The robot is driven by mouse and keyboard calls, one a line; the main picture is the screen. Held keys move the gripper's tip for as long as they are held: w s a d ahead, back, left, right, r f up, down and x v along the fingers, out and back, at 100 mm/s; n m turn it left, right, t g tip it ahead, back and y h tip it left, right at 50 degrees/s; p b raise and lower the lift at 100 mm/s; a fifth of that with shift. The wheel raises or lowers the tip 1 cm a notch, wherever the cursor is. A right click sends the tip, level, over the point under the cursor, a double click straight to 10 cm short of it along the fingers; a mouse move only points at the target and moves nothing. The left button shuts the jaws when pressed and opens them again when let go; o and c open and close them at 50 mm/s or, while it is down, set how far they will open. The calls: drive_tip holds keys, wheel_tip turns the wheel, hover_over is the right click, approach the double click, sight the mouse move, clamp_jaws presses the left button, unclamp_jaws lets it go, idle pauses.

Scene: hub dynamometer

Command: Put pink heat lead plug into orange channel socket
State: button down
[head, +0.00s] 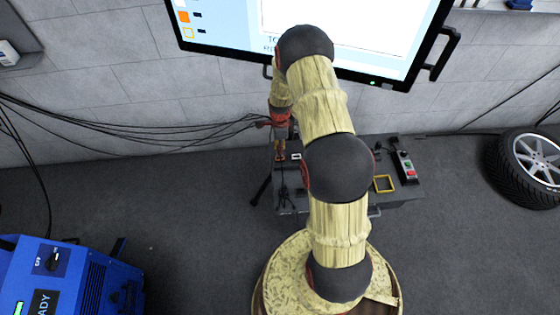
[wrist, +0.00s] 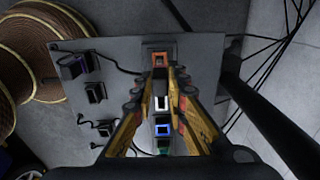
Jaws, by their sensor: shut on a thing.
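My gripper (wrist: 161,76) is shut in the wrist view, its two yellow fingers meeting low over the dark bench top. The pink heat lead plug is not clearly visible; the fingertips hide what they hold, and I cannot make out its colour. The orange channel socket (wrist: 159,59) shows just beyond the fingertips. I cannot tell whether the held plug touches it. In the head view my gripper (head: 280,155) is small, at the left end of the bench, and its fingertips are hard to make out.
A white socket (wrist: 161,103) and a blue socket (wrist: 163,130) lie in line with the orange one. Dark cabled blocks (wrist: 95,92) stand to the left. In the head view, a yellow frame (head: 384,184) and a button box (head: 404,168) sit on the right; cables (head: 150,126) hang along the wall.

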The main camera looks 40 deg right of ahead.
drive_tip(key=shift+f, duration=0.25)
idle(0.4)
drive_tip(key=shift+f+b, duration=0.35)
drive_tip(key=shift+f+b, duration=0.5)
drive_tip(key=shift+f, duration=0.4)
drive_tip(key=c, duration=1.7)
unclamp_jaws()
wheel_tip(320, 180, up, 12)
drive_tip(key=shift+r, duration=0.1)
